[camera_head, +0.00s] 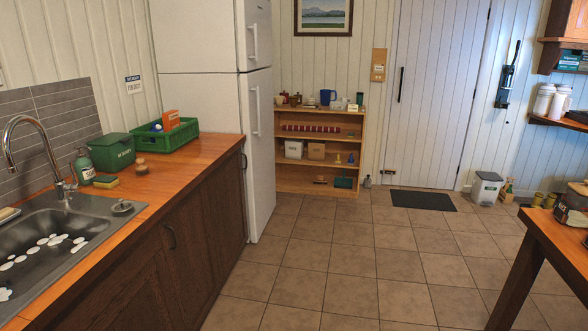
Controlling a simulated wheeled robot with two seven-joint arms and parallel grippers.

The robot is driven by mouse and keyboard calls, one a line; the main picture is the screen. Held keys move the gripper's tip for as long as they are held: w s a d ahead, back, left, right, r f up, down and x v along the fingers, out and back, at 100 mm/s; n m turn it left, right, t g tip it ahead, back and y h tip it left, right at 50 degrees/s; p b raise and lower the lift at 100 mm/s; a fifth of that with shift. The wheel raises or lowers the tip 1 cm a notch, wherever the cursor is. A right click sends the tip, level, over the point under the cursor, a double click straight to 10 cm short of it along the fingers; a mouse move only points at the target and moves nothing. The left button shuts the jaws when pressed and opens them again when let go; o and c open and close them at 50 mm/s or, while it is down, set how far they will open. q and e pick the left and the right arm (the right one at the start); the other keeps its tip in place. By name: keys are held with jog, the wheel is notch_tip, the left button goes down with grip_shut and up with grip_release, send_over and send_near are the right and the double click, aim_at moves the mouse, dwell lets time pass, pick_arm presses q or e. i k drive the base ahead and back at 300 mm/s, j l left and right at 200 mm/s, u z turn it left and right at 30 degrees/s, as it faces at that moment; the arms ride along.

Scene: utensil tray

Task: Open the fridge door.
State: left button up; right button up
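The white fridge (204,105) stands at the back left, past the end of the wooden counter. It has an upper door and a taller lower door, and both look shut. The upper door has a white vertical handle (252,42) and the lower door has a longer one (255,112). Both handles are on the narrow-looking face turned to the right. Neither of my grippers shows in the head view.
A counter (195,160) with a sink (50,245) runs along the left and holds a green crate (180,138). A low shelf (320,190) stands right of the fridge. A table (560,235) is at the right. The tiled floor (340,265) between is clear.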

aim_at(255, 86)
jog(key=i, duration=2.3)
